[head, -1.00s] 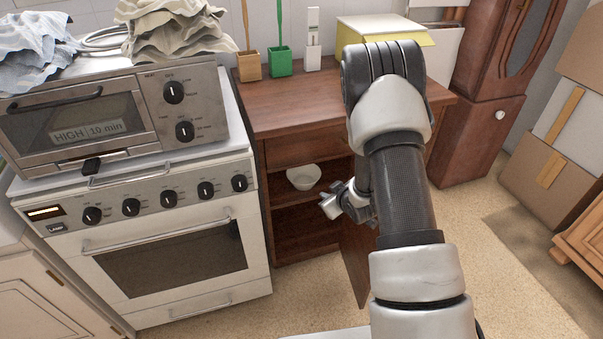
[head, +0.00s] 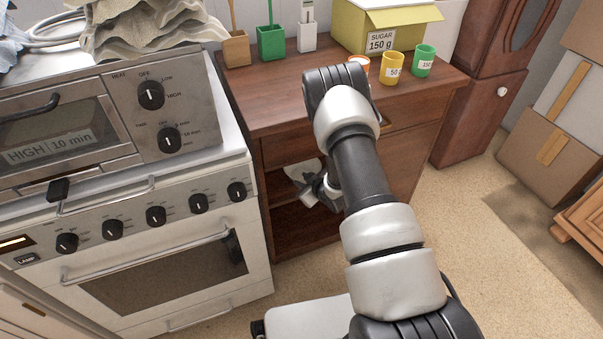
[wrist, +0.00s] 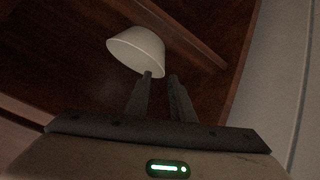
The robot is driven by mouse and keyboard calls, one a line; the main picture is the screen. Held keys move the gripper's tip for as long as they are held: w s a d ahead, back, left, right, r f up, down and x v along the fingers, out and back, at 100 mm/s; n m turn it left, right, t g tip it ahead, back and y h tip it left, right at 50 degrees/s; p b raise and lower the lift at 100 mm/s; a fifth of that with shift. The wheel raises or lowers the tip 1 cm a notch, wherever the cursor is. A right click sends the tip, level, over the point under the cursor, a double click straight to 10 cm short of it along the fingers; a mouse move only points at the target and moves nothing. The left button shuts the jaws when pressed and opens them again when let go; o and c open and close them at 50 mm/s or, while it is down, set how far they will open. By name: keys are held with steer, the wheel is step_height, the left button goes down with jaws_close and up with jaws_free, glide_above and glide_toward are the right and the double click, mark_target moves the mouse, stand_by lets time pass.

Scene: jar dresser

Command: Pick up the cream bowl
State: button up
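The cream bowl (head: 299,172) sits on the shelf inside the open compartment of the brown dresser (head: 262,95). In the head view my gripper (head: 318,188) is at the compartment's opening and covers part of the bowl. In the wrist view the bowl (wrist: 138,48) lies just beyond the fingertips, mostly to the left. My gripper (wrist: 160,77) shows two dark fingers with a gap between them and nothing held in it. The left fingertip overlaps the near edge of the bowl in the picture; I cannot tell whether they touch.
A white stove (head: 165,250) with an oven (head: 95,125) on top stands left of the dresser. The dresser top holds a yellow sugar box (head: 385,22), a yellow cup (head: 391,69) and a green cup (head: 423,62). Open floor (head: 455,240) lies to the right.

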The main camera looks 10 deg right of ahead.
steer(key=b, duration=0.3)
glide_toward(295, 171)
steer(key=w+a+f, duration=0.1)
steer(key=a, duration=0.2)
steer(key=w+a+f, duration=0.1)
steer(key=shift+w+a+f, duration=0.15)
steer(key=shift+w+f, duration=0.15)
steer(key=shift+w, duration=0.05)
steer(key=shift+r, duration=0.1)
jaws_close()
